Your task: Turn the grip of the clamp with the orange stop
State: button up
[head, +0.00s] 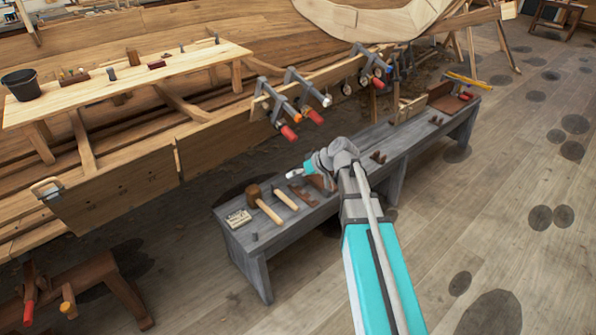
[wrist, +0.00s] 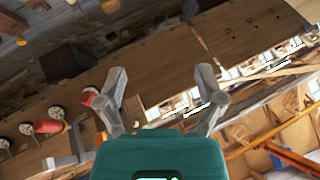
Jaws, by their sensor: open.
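The nearest clamp (head: 275,105) on the hull plank's edge has a grey bar, an orange stop (head: 297,117) and a red grip (head: 289,132). A second clamp (head: 300,88) beside it has a pale stop and a red grip (head: 315,117). A third clamp (head: 368,58) farther right has a red grip and an orange-red end, too small to read surely. My gripper (head: 290,174) is over the grey bench, below and apart from the clamps. In the wrist view my gripper (wrist: 160,82) is open and empty.
The grey bench (head: 262,240) bears a mallet (head: 264,204) and other tools. A plank table with a black bucket (head: 20,84) stands at the left. A stand with red and orange-handled clamps (head: 30,300) is at the lower left.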

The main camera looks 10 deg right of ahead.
jog(key=shift+s+a+r+g+h+p, duration=0.1)
jog(key=shift+s+r+g+h+p, duration=0.1)
jog(key=shift+s+p, duration=0.25)
jog(key=shift+s+a+r+g+h+p, duration=0.1)
jog(key=shift+s+r+h+p, duration=0.1)
jog(key=shift+s, duration=0.35)
jog(key=shift+w+d+f, duration=0.1)
jog(key=shift+f, duration=0.05)
dwell(0.7)
jog(key=w+d+f+t+y+b, duration=0.2)
jog(key=w+d+t+b, duration=0.2)
jog(key=w+b, duration=0.5)
jog(key=w+d+f+t+y+b, duration=0.2)
jog(key=w+d+f+t+b, duration=0.1)
jog(key=w+d+b, duration=0.5)
jog(key=w+t+b, duration=0.1)
jog(key=w+b, duration=0.1)
jog(key=w, duration=0.1)
jog(key=shift+w+d+f+t+y, duration=0.15)
jog(key=shift+t+y, duration=0.25)
jog(key=shift+w, duration=0.1)
